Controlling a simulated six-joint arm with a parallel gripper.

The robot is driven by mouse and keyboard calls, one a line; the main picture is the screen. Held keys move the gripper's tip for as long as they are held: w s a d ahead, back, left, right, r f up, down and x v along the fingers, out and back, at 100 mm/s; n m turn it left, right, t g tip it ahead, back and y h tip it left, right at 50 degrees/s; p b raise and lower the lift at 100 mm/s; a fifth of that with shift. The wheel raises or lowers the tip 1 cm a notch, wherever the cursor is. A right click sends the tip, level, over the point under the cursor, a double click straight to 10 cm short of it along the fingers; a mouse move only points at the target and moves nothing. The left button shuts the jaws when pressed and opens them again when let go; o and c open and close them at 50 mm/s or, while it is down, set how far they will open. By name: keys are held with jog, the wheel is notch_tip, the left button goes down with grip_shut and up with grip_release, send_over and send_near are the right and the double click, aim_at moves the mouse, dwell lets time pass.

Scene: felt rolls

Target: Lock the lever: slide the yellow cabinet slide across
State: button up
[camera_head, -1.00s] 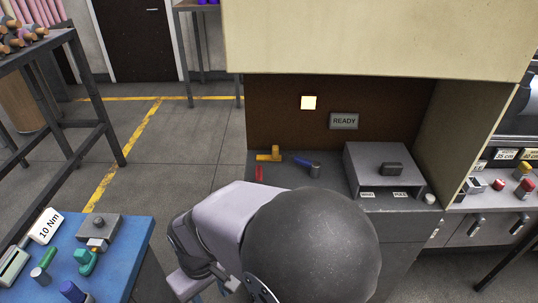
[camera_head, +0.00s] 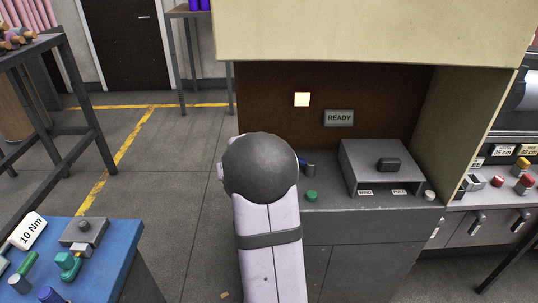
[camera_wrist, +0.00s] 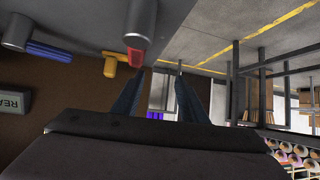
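The yellow cabinet slide (camera_wrist: 112,63) shows in the wrist view, left of my fingers, beside a red piece (camera_wrist: 137,48). In the head view my arm hides both. The lever has a blue handle (camera_wrist: 50,50) and a grey round end (camera_wrist: 18,30); in the head view only a part of the lever (camera_head: 308,169) shows beside my arm. My gripper (camera_wrist: 160,76) is open, with two dark blue fingers apart and nothing between them. The red piece appears close to the left fingertip; I cannot tell whether they touch. The head view hides the gripper behind my arm.
A green button (camera_head: 311,196) sits at the counter's front. A grey box (camera_head: 365,160) stands on the right of the counter (camera_head: 350,212). A READY sign (camera_head: 338,118) and a lit square (camera_head: 302,99) are on the back panel. A blue table (camera_head: 110,262) stands at lower left.

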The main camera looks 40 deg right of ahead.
jog(key=d+h, duration=0.1)
jog(key=d, duration=0.3)
jog(key=s+d+m+h, duration=0.1)
jog(key=d, duration=0.2)
jog(key=s+d+h+b, duration=0.1)
jog(key=d, duration=0.3)
jog(key=shift+s+d+m+t, duration=0.1)
jog(key=shift+d+m+t, duration=0.2)
jog(key=shift+m, duration=0.1)
jog(key=shift+p+x, duration=1.2)
jog(key=shift+x, duration=2.35)
jog(key=shift+r, duration=0.1)
grip_shut()
